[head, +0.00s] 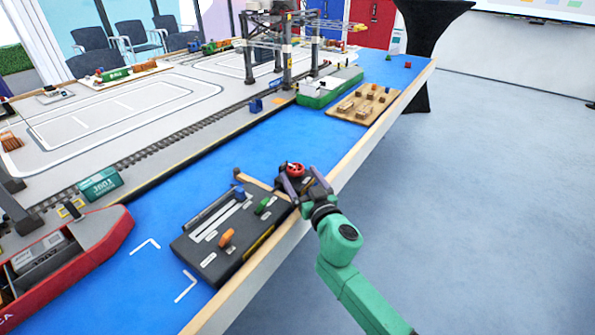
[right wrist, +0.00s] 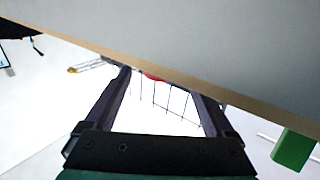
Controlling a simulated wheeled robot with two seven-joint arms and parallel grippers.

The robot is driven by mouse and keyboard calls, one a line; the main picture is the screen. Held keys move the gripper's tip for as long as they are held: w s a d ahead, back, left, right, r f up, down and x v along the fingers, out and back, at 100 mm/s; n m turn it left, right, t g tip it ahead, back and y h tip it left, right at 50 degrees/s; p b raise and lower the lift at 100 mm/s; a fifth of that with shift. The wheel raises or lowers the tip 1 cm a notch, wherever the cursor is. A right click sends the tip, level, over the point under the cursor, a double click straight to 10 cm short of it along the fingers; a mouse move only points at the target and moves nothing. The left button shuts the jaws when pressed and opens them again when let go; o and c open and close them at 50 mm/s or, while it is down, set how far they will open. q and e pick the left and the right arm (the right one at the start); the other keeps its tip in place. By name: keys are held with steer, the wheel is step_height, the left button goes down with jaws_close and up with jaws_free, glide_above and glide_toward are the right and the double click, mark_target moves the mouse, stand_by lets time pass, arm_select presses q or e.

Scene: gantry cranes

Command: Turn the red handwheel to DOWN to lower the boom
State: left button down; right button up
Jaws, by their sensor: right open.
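The red handwheel (head: 295,169) is at the far right end of the dark control panel (head: 208,262), near the table's front edge. My right gripper (head: 296,181) is open right at the handwheel, with its fingers on either side of the wheel's near part. I cannot tell whether they touch it. In the right wrist view the fingers (right wrist: 165,85) are spread apart. A sliver of red shows between their tips there, too small to identify. The DOWN marking cannot be read. The gantry crane (head: 284,40) with its boom stands at the back. My left gripper is out of view.
The panel also carries an orange lever (head: 226,238), a green lever (head: 262,205) and a slotted track. A red ship (head: 85,262) lies at left. A wooden board with small blocks (head: 365,103) is farther back. Blue table surface between is mostly clear.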

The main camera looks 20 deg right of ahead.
steer(key=shift+w+a, duration=0.15)
steer(key=shift+w, duration=1)
steer(key=c, duration=1.4)
